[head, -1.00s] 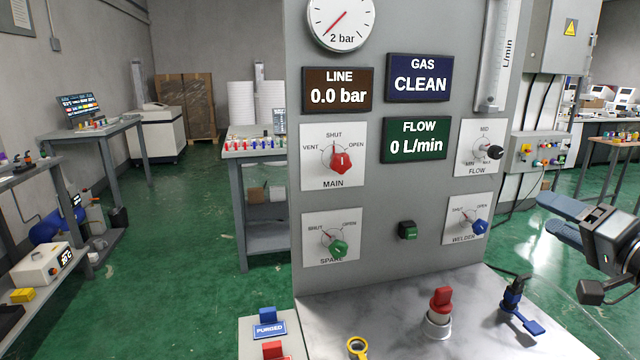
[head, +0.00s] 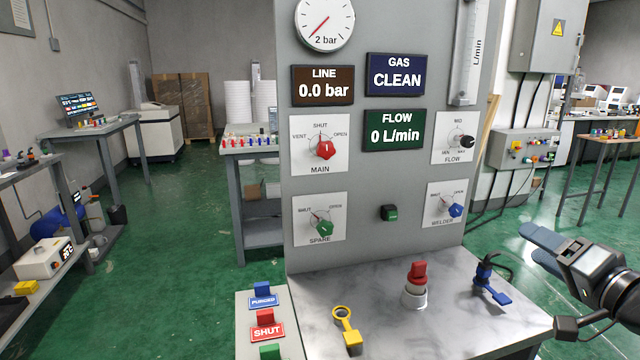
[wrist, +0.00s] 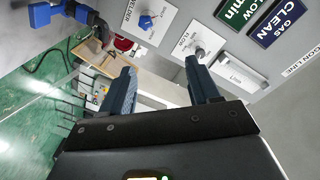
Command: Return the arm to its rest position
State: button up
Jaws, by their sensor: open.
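My gripper (head: 541,243) is at the right of the head view, to the right of the grey gas panel (head: 375,228) and apart from it. In the wrist view my gripper (wrist: 163,88) shows two separated dark blue fingers with nothing between them. The panel carries a red MAIN knob (head: 326,150), a green SPARE knob (head: 324,228), a black FLOW knob (head: 467,142) and a blue WELDER knob (head: 455,210). Its displays read LINE 0.0 bar (head: 323,87), GAS CLEAN (head: 395,76) and FLOW 0 L/min (head: 394,130).
The marble-look counter (head: 385,310) below the panel holds a red-topped fitting (head: 416,285), a blue valve (head: 487,280) and a yellow ring-ended piece (head: 347,328). PURGED (head: 263,298) and SHUT (head: 265,328) tags stand at its left. Green floor (head: 170,270) is open on the left.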

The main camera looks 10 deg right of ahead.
jog(key=s+a+f+n+g+h+b, duration=0.1)
jog(key=s+a+f, duration=0.65)
jog(key=f, duration=0.25)
jog(key=s+a+f+n+g+h+b, duration=0.1)
jog(key=s+a+f+b, duration=0.1)
jog(key=s+a+f, duration=0.55)
jog(key=s+a+n+y+b, duration=0.1)
jog(key=s+a+n, duration=0.3)
jog(key=s, duration=0.7)
jog(key=s+a+n+y+b, duration=0.1)
jog(key=s+a+n, duration=0.3)
jog(key=s, duration=0.8)
jog(key=shift+a+f+g, duration=0.3)
jog(key=shift+f, duration=0.15)
